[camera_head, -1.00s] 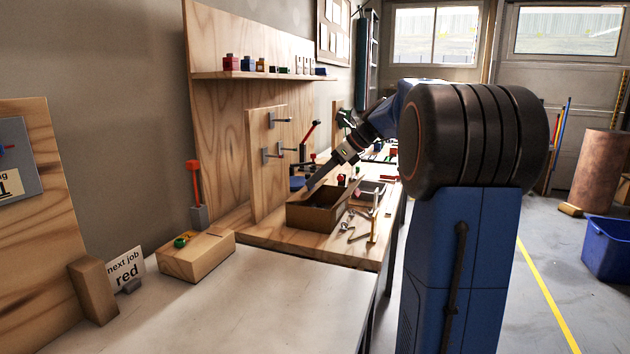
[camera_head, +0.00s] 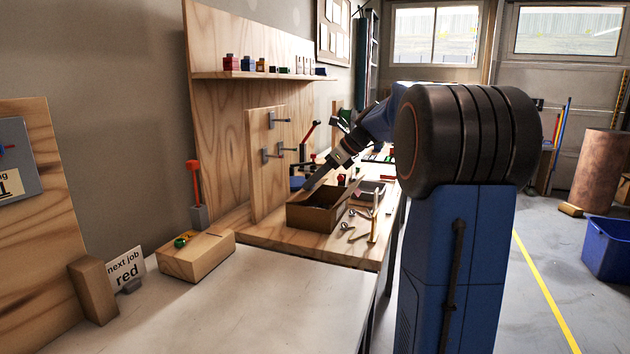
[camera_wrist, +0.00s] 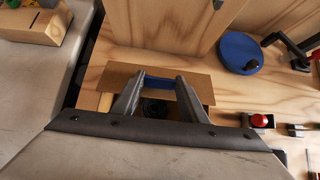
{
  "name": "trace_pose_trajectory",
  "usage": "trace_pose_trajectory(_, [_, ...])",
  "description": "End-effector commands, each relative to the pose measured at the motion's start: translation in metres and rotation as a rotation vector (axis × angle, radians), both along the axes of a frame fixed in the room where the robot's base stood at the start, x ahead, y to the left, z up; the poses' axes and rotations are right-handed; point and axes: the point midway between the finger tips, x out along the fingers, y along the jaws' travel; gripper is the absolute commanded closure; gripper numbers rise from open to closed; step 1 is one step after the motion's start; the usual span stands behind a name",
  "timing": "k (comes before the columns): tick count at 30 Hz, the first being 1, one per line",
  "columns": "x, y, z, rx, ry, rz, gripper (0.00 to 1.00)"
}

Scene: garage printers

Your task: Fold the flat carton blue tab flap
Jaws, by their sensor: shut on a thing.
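The brown carton (camera_head: 325,219) stands on the wooden bench board in the head view, its top at least partly open. In the wrist view its brown flap (camera_wrist: 120,77) spans the middle, with the blue tab (camera_wrist: 158,83) at its centre. My gripper (camera_wrist: 157,84) has a finger at each end of the tab and is shut on it. The head view shows my gripper (camera_head: 310,184) low over the carton, reaching in from the right. The flap's exact tilt is unclear. The dark carton inside is partly hidden by my fingers.
An upright wooden panel with pegs (camera_head: 262,165) stands close behind the carton. A blue disc (camera_wrist: 240,52) and a red button (camera_wrist: 259,120) lie to the right in the wrist view. Metal hooks (camera_head: 357,226) lie beside the carton. The pale table (camera_head: 270,300) in front is mostly clear.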

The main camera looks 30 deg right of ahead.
Motion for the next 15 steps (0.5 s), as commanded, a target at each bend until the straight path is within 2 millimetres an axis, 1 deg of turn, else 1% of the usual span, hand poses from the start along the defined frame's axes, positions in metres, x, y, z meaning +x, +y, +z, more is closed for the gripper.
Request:
trace_pose_trajectory(8, [0.007, 0.006, 0.007, -0.081, 0.099, 0.004, 0.84])
trace_pose_trajectory(15, [0.017, 0.013, 0.016, -0.199, 0.248, 0.005, 0.84])
